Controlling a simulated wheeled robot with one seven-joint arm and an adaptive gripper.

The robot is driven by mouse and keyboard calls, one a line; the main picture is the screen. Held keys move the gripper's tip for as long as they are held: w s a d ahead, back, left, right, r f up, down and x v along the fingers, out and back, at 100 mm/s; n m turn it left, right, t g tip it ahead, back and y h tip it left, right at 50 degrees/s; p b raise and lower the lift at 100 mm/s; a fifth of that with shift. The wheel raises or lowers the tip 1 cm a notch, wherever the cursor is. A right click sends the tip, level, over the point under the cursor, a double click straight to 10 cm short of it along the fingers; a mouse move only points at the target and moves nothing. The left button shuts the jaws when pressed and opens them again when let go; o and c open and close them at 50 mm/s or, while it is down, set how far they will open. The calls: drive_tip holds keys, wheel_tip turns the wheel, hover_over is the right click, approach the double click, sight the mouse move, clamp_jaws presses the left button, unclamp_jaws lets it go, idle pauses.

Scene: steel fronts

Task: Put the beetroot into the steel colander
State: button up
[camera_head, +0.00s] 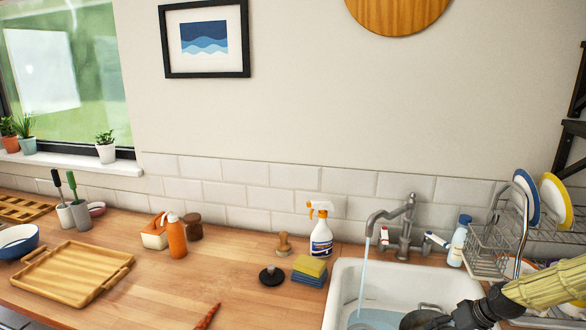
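I cannot make out a beetroot in this view. I cannot clearly identify the steel colander either. My gripper (437,321) is at the lower right, over the white sink (345,280), with my arm coming in from the right edge. It is dark and partly cut off by the bottom edge, so I cannot tell whether its fingers are open or hold anything. Part of the sink's inside is hidden behind it. A reddish-orange, narrow thing (208,316) lies on the wooden counter at the bottom edge; it looks more like a carrot.
Water runs from the tap (405,225) into the sink. A wire dish rack (490,250) with plates stands to the right. Sponges (310,270), a spray bottle (321,238) and a black plunger-like thing (272,276) stand left of the sink. A wooden tray (75,272) lies further left.

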drive_tip(key=shift+r, duration=0.1)
drive_tip(key=v, duration=1.2)
idle(0.4)
